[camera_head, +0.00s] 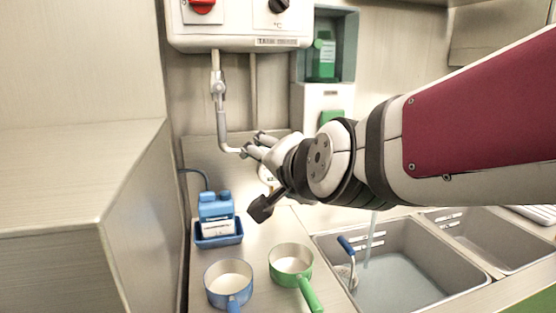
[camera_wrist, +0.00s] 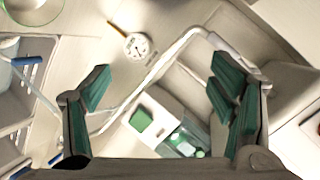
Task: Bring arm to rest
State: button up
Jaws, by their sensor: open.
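My arm reaches in from the right in the head view, over the sink side of the counter. My gripper (camera_head: 258,150) is at its left end, close to the bent grey spout (camera_head: 222,125) under the wall heater. In the wrist view my gripper (camera_wrist: 163,90) has its green-padded fingers wide apart, with nothing clamped between them. The spout (camera_wrist: 185,42) crosses the view between and behind the fingers. I cannot tell whether a finger touches it.
The water heater (camera_head: 240,25) has red and black knobs. A blue pan (camera_head: 228,270), a green pan (camera_head: 290,258) and a blue bottle (camera_head: 216,205) in a tray stand on the counter below. A sink (camera_head: 395,285) is at right. A green bottle (camera_head: 325,58) stands in a wall niche.

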jog(key=s+d+f+n+g+h+p, duration=0.1)
jog(key=s+d+f+n+g+h, duration=0.1)
jog(key=s+d, duration=0.8)
jog(key=s+d+f+n+g+h, duration=0.2)
jog(key=s+d+f+n+g, duration=0.3)
jog(key=s+d, duration=0.5)
jog(key=s+f+g, duration=0.1)
jog(key=s+f, duration=0.1)
jog(key=s, duration=0.2)
jog(key=shift+d+h+p, duration=0.2)
jog(key=shift+h+p, duration=0.1)
jog(key=shift+p, duration=0.05)
